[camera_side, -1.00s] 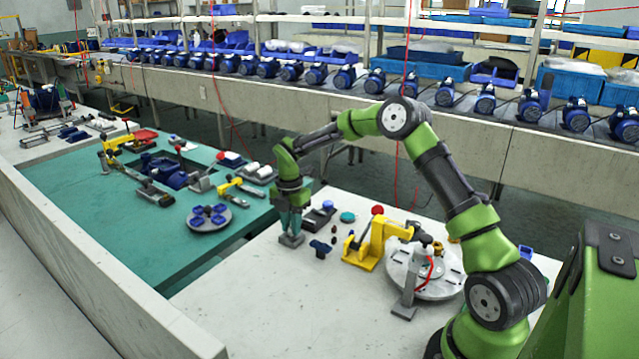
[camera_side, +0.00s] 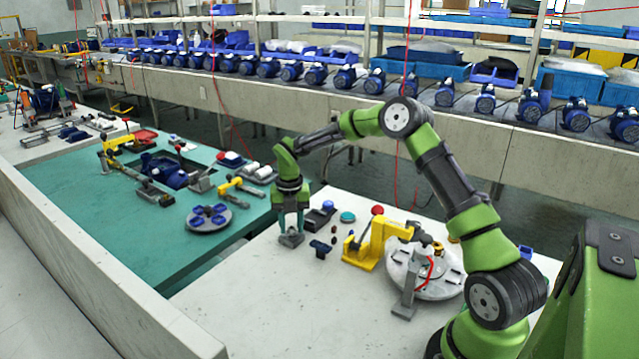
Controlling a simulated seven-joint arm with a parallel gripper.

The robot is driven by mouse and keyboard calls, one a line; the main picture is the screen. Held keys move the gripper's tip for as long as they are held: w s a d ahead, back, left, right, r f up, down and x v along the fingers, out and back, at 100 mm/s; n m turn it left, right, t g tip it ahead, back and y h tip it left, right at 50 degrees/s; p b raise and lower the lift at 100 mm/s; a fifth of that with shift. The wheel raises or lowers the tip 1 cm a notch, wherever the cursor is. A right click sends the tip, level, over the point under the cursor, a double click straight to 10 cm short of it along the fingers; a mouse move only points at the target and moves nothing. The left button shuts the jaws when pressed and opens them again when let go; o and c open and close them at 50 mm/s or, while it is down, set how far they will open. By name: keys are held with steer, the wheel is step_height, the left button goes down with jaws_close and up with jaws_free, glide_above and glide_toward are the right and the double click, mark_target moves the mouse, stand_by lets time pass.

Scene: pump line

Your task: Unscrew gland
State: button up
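My gripper (camera_side: 291,226) points straight down over a small grey block (camera_side: 291,240) on the white table. The gripper looks open and empty. I cannot make out the gland for certain; any small part on top of the block is too small to tell.
A small dark blue part (camera_side: 320,248) and a dark tray (camera_side: 319,215) lie close to the right of my gripper. A yellow press (camera_side: 366,249) and a round grey plate (camera_side: 440,286) stand further right. The front of the white table (camera_side: 270,310) is clear.

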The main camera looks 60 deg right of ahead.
steer(key=shift+r, duration=2.3)
